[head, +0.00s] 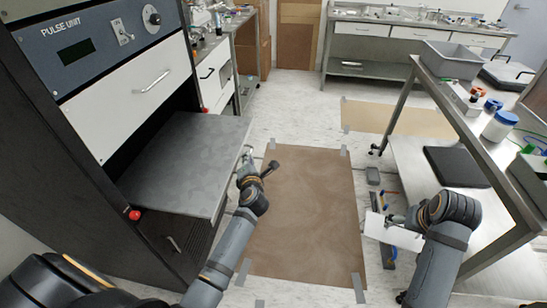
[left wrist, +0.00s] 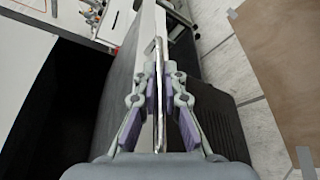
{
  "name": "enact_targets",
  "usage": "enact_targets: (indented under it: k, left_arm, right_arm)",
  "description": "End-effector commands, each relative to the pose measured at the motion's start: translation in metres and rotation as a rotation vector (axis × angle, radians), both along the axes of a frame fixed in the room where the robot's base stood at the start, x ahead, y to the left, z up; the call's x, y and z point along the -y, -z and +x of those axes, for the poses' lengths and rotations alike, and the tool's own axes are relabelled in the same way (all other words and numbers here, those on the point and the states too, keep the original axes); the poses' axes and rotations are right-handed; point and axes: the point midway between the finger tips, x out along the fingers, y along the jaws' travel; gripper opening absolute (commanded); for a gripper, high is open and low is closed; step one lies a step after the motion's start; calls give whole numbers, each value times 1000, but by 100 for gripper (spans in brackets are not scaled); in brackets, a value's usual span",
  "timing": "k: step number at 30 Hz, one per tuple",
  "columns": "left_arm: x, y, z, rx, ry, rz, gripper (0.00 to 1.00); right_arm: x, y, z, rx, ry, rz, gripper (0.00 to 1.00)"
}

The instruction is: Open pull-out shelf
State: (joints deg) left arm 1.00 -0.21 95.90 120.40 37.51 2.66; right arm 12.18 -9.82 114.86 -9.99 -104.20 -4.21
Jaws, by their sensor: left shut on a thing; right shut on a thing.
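The pull-out shelf (head: 185,160) is a flat grey panel standing well out of the black rack (head: 75,150), below a white drawer front. My left gripper (head: 247,158) is at the shelf's front edge. In the left wrist view, my left gripper (left wrist: 158,95) is shut on a thin metal handle (left wrist: 158,125), which runs between its fingers along the shelf's front edge. My right gripper (head: 393,217) is at the right, away from the shelf, shut on a white flat object (head: 393,235). Its fingertips are partly hidden.
A brown mat (head: 305,215) is taped to the floor in front of the rack. A metal bench (head: 475,125) with a grey bin (head: 452,60) and bottles stands at the right. A red knob (head: 135,215) sits below the shelf's near corner. Further benches stand at the back.

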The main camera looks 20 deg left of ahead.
Motion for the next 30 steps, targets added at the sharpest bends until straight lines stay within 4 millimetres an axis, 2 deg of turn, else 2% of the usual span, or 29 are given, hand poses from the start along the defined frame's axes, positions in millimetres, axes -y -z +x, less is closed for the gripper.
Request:
enact_targets:
  k: [3,4,8,9,19,27,30]
  left_arm:
    - [0,1,-1,-3,-1,-1,0]
    - [0,1,-1,-3,-1,-1,13]
    - [0,1,-1,-2,-1,-1,30]
    - [0,1,0,-2,-1,-1,32]
    - [4,-1,-6,0,0,-4,32]
    - [29,-10,-47,-3,-2,-5,32]
    - [36,-13,-57,-3,-1,-4,32]
  right_arm:
    - [0,0,0,1,0,0,44]
    - [0,0,0,1,0,0,44]
    - [0,0,0,1,0,0,44]
    - [0,0,0,1,0,0,44]
    - [0,0,0,1,0,0,44]
    - [0,0,0,1,0,0,44]
    - [0,0,0,1,0,0,44]
